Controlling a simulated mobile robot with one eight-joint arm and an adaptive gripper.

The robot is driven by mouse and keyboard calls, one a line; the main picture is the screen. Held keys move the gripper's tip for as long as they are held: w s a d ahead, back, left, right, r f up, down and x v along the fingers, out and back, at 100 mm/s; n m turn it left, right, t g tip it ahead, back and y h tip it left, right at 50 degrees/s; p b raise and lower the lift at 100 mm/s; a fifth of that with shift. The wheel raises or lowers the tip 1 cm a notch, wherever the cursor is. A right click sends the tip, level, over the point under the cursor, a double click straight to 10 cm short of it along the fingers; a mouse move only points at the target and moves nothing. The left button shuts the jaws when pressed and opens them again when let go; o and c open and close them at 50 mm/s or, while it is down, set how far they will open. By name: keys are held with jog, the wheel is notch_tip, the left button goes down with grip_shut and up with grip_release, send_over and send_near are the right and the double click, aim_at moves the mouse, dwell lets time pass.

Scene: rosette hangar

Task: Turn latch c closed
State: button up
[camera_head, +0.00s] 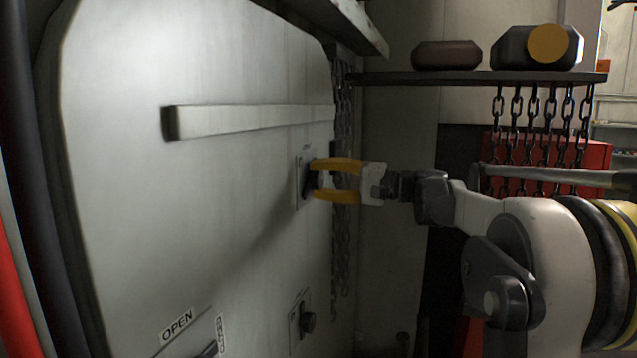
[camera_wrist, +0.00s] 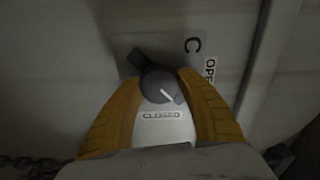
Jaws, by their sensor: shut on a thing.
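Latch c (camera_wrist: 158,86) is a dark round knob with a bar handle on a light plate (camera_wrist: 124,43) marked "C". In the wrist view its white pointer mark slants down-right, between the "CLOSED" label (camera_wrist: 161,115) below and the "OPEN" label (camera_wrist: 209,72) at right. My gripper (camera_wrist: 161,82) has a yellow finger on each side of the knob and is shut on it. In the head view my gripper (camera_head: 315,179) reaches the latch's plate (camera_head: 299,184) from the right, and the fingers partly hide the knob.
The white door panel (camera_head: 130,200) carries a horizontal bar (camera_head: 250,120) above the latch. Another knob (camera_head: 308,320) sits below, and a further latch plate (camera_head: 177,326) is at lower left. Chains (camera_head: 342,230) hang behind my gripper. A shelf (camera_head: 430,77) with two objects is at upper right.

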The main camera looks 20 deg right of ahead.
jog(key=m, duration=0.4)
jog(key=shift+m+b, duration=0.3)
jog(key=shift+b, duration=0.05)
jog(key=shift+m, duration=1.9)
jog(key=o, duration=1.2)
jog(key=v, duration=1.2)
